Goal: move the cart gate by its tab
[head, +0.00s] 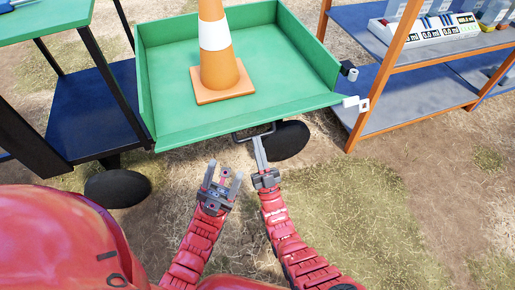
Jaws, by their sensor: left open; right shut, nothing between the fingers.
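The green cart (165,75) stands ahead of me, with raised walls at its back and sides. A green panel (250,117), seemingly its gate, runs along the near edge; its exact angle is hard to tell. A pale tab (363,104) sticks out at the near right corner. My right gripper (257,139) is shut and empty, its fingers at a dark loop handle (267,129) under the near edge; I cannot tell whether they touch. It is well left of the tab. My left gripper (224,168) is open and empty, lower and to the left, apart from the cart.
An orange cone (218,70) stands in the cart. A blue-shelved rack with orange posts (378,75) stands close on the right, holding bottles and a meter box (440,28). A dark-framed table (45,22) is at left. Dry grass in front is clear.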

